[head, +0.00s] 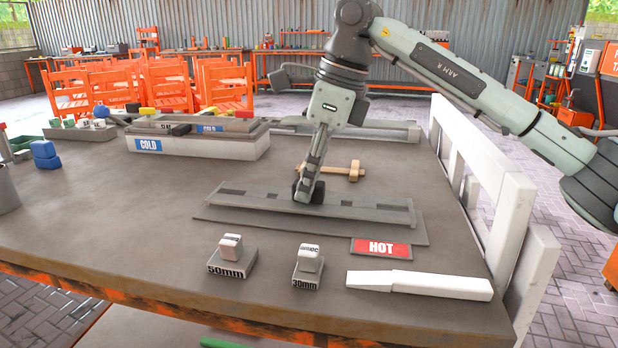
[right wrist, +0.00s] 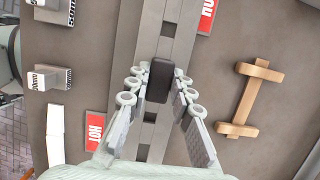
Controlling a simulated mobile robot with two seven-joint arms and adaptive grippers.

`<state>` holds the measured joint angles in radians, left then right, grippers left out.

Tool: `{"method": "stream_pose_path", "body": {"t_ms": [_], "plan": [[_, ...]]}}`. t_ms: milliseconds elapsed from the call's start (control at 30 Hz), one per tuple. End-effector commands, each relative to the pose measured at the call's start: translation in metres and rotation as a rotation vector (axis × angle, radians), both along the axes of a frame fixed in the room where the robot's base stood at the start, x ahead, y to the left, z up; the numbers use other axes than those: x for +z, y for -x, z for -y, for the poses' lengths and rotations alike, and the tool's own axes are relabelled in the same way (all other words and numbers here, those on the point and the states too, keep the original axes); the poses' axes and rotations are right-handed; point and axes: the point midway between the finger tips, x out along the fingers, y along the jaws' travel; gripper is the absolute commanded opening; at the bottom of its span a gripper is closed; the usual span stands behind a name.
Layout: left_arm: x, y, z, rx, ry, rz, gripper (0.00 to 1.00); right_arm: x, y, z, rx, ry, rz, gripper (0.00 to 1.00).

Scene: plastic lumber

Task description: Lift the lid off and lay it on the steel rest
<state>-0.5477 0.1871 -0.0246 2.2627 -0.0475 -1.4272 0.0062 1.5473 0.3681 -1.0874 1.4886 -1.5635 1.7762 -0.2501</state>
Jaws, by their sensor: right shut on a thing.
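A long grey bar-shaped lid (head: 250,199) with dark recesses lies level over a flat grey steel plate (head: 216,215) on the table, beside a red HOT sign (head: 381,248). Whether it touches the plate is hard to tell. My right gripper (head: 308,192) points down at the lid's middle and is shut on its dark handle block. In the right wrist view, the fingers (right wrist: 158,96) stand on either side of this dark handle (right wrist: 160,78), with the lid (right wrist: 150,25) running lengthwise below. My left gripper is not in view.
A white COLD box (head: 200,148) stands at the back left. A wooden tool (head: 330,172) lies behind the lid. Blocks marked 50mm (head: 232,257) and 30mm (head: 308,266) and a white bar (head: 420,284) are in front. A white rail (head: 480,170) borders the right edge.

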Motion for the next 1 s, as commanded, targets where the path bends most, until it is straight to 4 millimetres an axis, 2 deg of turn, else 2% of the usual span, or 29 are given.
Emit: {"method": "stream_pose_path", "body": {"t_ms": [700,733,900,1000], "plan": [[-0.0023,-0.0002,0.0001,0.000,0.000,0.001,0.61,-0.0042,-0.0001,-0.0002,0.000,-0.002,0.000,0.00],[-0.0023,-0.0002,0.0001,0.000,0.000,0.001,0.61,-0.0042,-0.0001,-0.0002,0.000,-0.002,0.000,0.24],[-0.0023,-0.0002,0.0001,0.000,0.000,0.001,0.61,-0.0044,0.0000,-0.0002,0.000,-0.001,0.000,0.45],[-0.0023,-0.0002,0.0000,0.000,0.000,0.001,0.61,-0.0044,0.0000,-0.0002,0.000,-0.001,0.000,0.46]]}}
